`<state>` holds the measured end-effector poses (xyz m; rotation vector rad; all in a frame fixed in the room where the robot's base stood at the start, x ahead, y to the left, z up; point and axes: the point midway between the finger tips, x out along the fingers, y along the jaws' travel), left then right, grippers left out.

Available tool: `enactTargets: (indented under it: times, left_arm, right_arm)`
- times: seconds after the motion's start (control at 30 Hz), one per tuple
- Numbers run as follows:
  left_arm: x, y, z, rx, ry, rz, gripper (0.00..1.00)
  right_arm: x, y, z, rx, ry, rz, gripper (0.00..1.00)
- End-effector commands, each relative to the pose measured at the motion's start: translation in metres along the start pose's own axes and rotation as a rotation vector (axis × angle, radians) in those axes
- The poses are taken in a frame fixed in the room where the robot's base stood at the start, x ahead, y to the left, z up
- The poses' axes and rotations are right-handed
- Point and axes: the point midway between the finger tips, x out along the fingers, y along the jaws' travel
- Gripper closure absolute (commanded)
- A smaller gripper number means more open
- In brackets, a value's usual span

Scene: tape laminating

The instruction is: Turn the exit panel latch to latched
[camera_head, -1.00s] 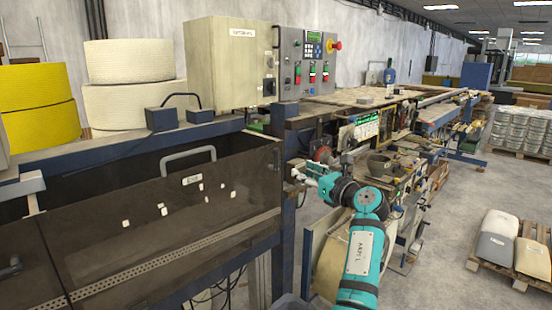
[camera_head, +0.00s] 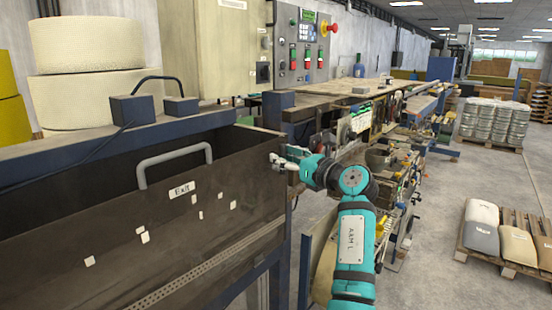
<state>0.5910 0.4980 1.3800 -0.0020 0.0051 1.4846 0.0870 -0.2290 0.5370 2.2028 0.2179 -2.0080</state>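The exit panel (camera_head: 110,215) is a dark brown board at the left, with a grey handle (camera_head: 175,160) and a white "Exit" label (camera_head: 182,188). My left gripper (camera_head: 279,161) is at the panel's upper right corner, its arm coming up from below. Small pale parts show there, at or very close to the panel edge. I cannot clearly separate the latch from the fingertips, nor see which way the latch is turned. Whether the fingers are open or shut is too small to tell. My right gripper is not in view.
A blue frame rail (camera_head: 90,140) runs above the panel, with white tape rolls (camera_head: 90,75) behind it. A control box (camera_head: 300,50) with buttons stands above the panel's right end. A cluttered workbench (camera_head: 345,100) extends behind my arm. Pallets stand on open floor at the right.

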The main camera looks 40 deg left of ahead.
Motion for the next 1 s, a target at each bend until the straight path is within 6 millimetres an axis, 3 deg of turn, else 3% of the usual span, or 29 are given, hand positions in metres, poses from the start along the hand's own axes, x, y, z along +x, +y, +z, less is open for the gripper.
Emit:
enactTargets:
  times: [0.33, 0.63, 1.0]
  left_arm:
    - [-0.001, 0.0, 0.001, 0.0, 0.0, 0.0, 0.62]
    - [-0.001, 0.0, 0.0, 0.0, 0.0, 0.0, 1.0]
    - [-0.001, 0.001, 0.0, -0.016, -0.004, 0.0, 1.0]
  right_arm:
    - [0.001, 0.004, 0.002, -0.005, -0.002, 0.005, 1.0]
    - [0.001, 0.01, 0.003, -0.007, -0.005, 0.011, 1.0]
    - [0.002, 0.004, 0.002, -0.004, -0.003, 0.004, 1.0]
